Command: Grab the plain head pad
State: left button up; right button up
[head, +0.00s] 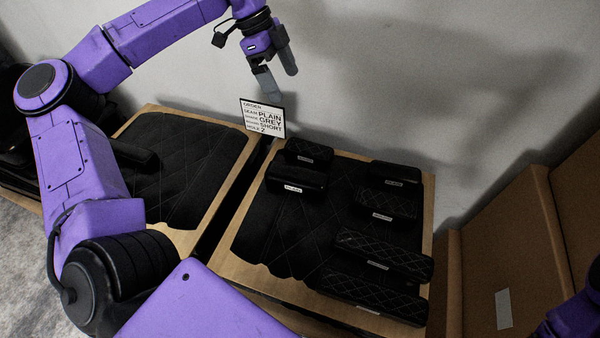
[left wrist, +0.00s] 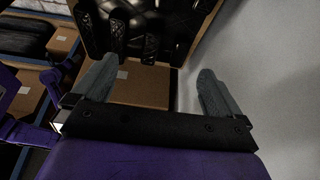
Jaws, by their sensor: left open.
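Several black pads with small white labels lie on the black quilted panel (head: 335,215). A smooth pad (head: 298,178) on the left side has a label that seems to read PLAIN. Another smooth-looking small pad (head: 394,172) lies at the back right; its label is too small to read surely. I cannot tell for certain which is the head pad. My left gripper (head: 278,80) is open and empty, above and behind the pads near the wall. Its spread fingers also show in the left wrist view (left wrist: 160,85), with nothing between them.
An order card (head: 262,117) reading PLAIN, GREY, SHORT stands behind the boxes. Quilted pads (head: 385,250) lie at the front right. A second box (head: 180,170) with a quilted panel is at left. Tall cardboard boxes (head: 505,260) stand at right, the grey wall (head: 400,70) behind.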

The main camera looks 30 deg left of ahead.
pick_arm(q)
jog(key=b, duration=2.5)
send_near(294, 172)
jog(key=shift+d+x, duration=0.2)
jog(key=shift+x, duration=1.05)
jog(key=shift+d+f, duration=0.1)
jog(key=shift+f, duration=0.05)
jog(key=x, duration=0.9)
jog(key=shift+f, duration=0.45)
jog(key=c, duration=1.1)
